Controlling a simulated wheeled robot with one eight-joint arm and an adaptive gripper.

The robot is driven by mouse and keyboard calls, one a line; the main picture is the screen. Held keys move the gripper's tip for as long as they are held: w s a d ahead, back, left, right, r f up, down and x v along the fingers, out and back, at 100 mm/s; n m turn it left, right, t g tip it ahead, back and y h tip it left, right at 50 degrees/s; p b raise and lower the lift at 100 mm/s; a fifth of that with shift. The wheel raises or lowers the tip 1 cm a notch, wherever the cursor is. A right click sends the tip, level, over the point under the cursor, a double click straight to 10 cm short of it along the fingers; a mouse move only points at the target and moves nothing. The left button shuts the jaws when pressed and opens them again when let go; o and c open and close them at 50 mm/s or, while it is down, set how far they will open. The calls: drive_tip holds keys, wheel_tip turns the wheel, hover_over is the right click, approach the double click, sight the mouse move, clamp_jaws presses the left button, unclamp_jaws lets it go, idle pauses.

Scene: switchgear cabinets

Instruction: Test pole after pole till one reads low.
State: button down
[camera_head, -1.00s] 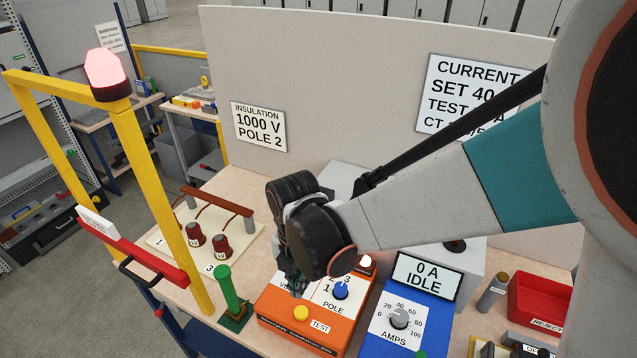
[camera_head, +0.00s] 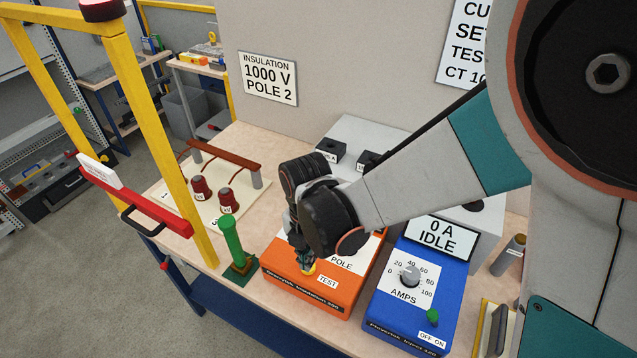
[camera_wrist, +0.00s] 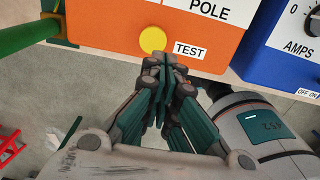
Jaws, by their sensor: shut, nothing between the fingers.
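The orange insulation tester (camera_head: 318,283) stands on the bench. Its yellow TEST button (camera_wrist: 153,39) shows just beyond my fingertips in the wrist view. My gripper (camera_head: 306,262) is shut and empty, right at the button; I cannot tell whether it touches it. My wrist hides the tester's display and pole knob in the head view. The sign (camera_head: 268,78) on the panel reads INSULATION 1000 V POLE 2. Two dark red caps (camera_head: 201,188) sit on the pale pole board (camera_head: 177,215) behind, at left.
The blue current set (camera_head: 415,287), reading 0 A IDLE, stands right of the tester. A green post (camera_head: 233,243) stands to its left. A yellow frame (camera_head: 127,95) with a red bar (camera_head: 135,203) rises at the bench's left edge.

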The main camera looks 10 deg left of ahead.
drive_tip(key=b, duration=0.2)
hover_over(310, 279)
drive_tip(key=shift+w+f, duration=0.15)
drive_tip(key=shift+f, duration=2.15)
wheel_tip(310, 279, down, 2)
drive_tip(key=shift+b, duration=1.05)
drive_tip(key=shift+s+d, duration=0.1)
drive_tip(key=shift+s, duration=0.15)
drive_tip(key=shift+f, duration=0.1)
wheel_tip(310, 279, up, 14)
drive_tip(key=p, duration=0.8)
drive_tip(key=shift+p, duration=0.3)
